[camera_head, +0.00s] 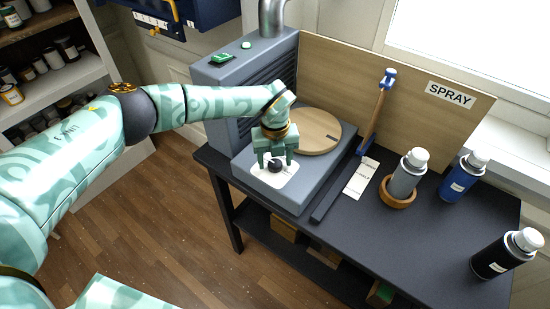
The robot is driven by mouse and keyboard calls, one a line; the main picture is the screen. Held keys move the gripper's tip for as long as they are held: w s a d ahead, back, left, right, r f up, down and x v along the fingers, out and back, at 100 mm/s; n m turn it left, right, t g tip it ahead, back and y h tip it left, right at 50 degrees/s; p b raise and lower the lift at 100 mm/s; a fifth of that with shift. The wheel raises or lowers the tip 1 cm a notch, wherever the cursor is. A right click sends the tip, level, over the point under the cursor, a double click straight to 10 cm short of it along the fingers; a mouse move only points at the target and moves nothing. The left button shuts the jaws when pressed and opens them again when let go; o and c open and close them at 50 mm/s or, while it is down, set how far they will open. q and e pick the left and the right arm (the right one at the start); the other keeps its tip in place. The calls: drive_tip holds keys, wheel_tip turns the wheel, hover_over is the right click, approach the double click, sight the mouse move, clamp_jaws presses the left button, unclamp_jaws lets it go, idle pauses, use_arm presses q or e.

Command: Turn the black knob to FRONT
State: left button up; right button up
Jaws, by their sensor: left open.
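The black knob (274,166) sits on a white plate (285,174) at the front of the grey machine's base. Which way the knob points is too small to tell, and no FRONT label can be read. My left gripper (271,161) is open and points down right at the knob, with its fingers on either side of it. Whether the fingers touch the knob cannot be told. My right gripper is not in view.
A round wooden disc (317,131) lies on the grey machine (240,98) behind my gripper. To the right stand a grey spray can (406,175) in a wooden ring, a blue can (462,180) and a black can (500,255). A wooden SPRAY board (415,115) stands behind.

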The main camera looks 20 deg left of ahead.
sight(275, 163)
use_arm(q)
wheel_tip(275, 163, up, 16)
drive_tip(key=p, duration=0.1)
idle(0.5)
